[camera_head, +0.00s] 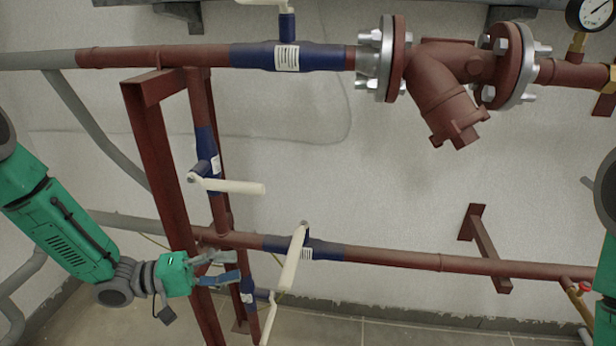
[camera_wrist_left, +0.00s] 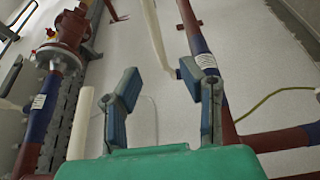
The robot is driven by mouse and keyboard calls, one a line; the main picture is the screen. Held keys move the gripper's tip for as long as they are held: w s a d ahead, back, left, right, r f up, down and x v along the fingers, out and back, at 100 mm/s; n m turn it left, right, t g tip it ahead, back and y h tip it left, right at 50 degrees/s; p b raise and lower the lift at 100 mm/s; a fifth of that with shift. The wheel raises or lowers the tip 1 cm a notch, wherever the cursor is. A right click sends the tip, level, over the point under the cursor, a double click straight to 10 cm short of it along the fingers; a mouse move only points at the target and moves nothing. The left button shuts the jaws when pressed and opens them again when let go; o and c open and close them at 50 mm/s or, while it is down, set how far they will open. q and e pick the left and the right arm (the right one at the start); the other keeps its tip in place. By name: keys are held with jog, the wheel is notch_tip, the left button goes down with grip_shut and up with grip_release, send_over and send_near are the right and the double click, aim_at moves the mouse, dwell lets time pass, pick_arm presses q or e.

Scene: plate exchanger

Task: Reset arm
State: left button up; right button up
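My left gripper (camera_head: 235,267) comes in from the left at the lower part of the head view, in front of the red pipe frame. Its two fingers are spread with nothing between them, as the left wrist view (camera_wrist_left: 158,80) also shows. Near it, a cream valve lever (camera_head: 293,262) slants down from the blue valve on the lower horizontal pipe. Another cream lever (camera_head: 235,187) points right from the valve on the vertical pipe above the gripper. Part of my right arm (camera_head: 606,250) shows at the right edge; its gripper is out of view.
A red post (camera_head: 160,170) stands just behind my left gripper. A lower cream lever (camera_head: 268,322) hangs right of it. A flanged strainer (camera_head: 445,85) and a gauge (camera_head: 590,12) sit on the upper pipe. The lower red pipe (camera_head: 400,260) runs right past a wall bracket (camera_head: 485,245).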

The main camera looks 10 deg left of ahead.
pick_arm(q)
jog(key=s+d+f+m+g+y+p, duration=0.1)
jog(key=s+d+f+y+p, duration=0.45)
jog(key=s+f+y, duration=0.3)
jog(key=s+a+m+g+y+p, duration=0.2)
jog(key=s+a+g+y, duration=0.1)
jog(key=s, duration=0.5)
jog(key=s+a+m+g+y+p, duration=0.2)
jog(key=s+a+g+y, duration=0.1)
jog(key=s, duration=0.6)
jog(key=shift+s+a+f+m+y, duration=0.15)
jog(key=shift+a+f+m+y, duration=0.15)
jog(key=shift+a+y, duration=0.65)
jog(key=shift+w+d, duration=0.1)
jog(key=shift+w, duration=0.1)
